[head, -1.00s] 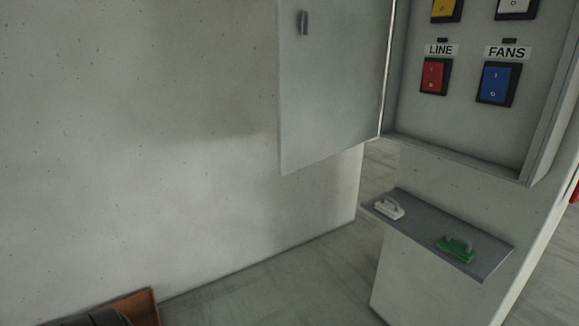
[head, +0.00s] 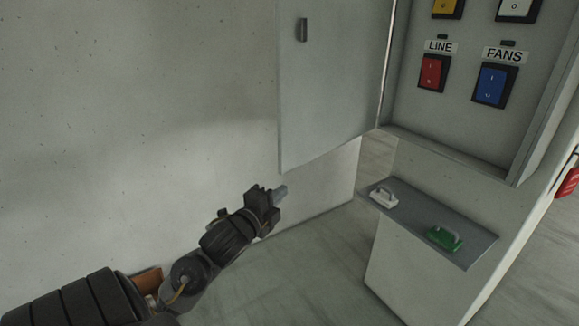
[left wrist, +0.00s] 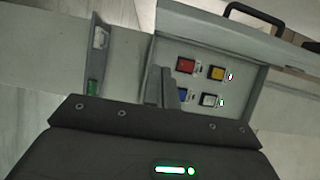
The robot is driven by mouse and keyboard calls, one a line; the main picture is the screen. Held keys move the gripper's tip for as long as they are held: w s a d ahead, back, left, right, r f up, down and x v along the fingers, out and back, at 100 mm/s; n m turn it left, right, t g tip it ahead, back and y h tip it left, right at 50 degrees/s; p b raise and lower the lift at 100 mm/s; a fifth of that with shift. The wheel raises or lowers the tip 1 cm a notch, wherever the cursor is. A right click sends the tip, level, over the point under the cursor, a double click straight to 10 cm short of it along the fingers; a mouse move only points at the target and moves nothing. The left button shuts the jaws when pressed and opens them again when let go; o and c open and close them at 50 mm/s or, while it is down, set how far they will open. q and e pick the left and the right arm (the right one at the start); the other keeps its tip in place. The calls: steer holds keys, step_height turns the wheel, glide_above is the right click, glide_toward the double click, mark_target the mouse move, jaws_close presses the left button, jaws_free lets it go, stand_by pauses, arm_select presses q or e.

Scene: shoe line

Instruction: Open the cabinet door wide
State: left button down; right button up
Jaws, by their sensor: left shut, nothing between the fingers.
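The grey cabinet door (head: 335,90) stands swung open to the left of the cabinet (head: 455,140), and the switches inside are exposed. A small dark handle (head: 302,30) is near the door's upper left. In the left wrist view the door (left wrist: 215,32) shows at an angle, with a black handle (left wrist: 255,14) on it. My left gripper (head: 280,191) is shut and empty, below the door's lower left corner and apparently apart from it. In the left wrist view its fingers (left wrist: 172,92) show before the switch panel. My right gripper is not in view.
A grey shelf (head: 410,217) juts out below the cabinet, holding a white handled block (head: 383,197) and a green one (head: 444,238). A pale wall (head: 140,120) stands behind the door on the left. A red thing (head: 568,181) is at the right edge. Floor shows clear below.

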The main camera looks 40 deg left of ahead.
mark_target(290, 169)
arm_select(q)
steer(key=w+a, duration=0.1)
steer(key=w, duration=0.2)
steer(key=w+a, duration=0.2)
steer(key=w, duration=0.1)
steer(key=w+a+r, duration=0.1)
steer(key=w, duration=0.3)
steer(key=shift+a+b, duration=0.35)
steer(key=shift+a, duration=0.05)
steer(key=shift+s+a+f, duration=0.1)
steer(key=shift+a+f, duration=0.05)
steer(key=shift+a, duration=0.25)
steer(key=shift+d, duration=0.1)
